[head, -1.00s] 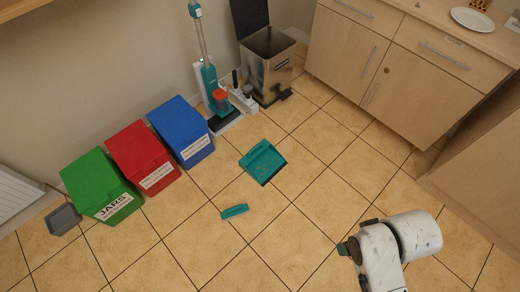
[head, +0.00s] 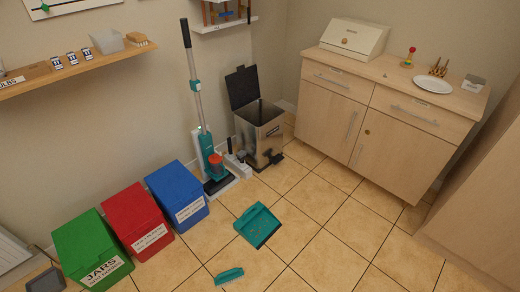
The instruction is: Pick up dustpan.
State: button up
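The teal dustpan (head: 257,224) lies flat on the tiled floor in the middle of the head view, with its dark lip toward the lower right. A teal hand brush (head: 229,276) lies on the floor in front of it, to the lower left, apart from it. My gripper and arm are out of the picture now.
Green (head: 92,251), red (head: 138,222) and blue (head: 177,194) bins stand along the left wall. An upright vacuum (head: 211,160) and an open metal pedal bin (head: 261,137) stand behind the dustpan. A wooden cabinet (head: 375,125) stands at the right. Floor right of the dustpan is clear.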

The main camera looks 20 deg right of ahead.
aim_at(258, 225)
jog(key=i+l+u, duration=0.45)
jog(key=i+l, duration=0.15)
jog(key=i, duration=0.4)
jog(key=i+l+u, duration=0.5)
jog(key=i+l, duration=0.45)
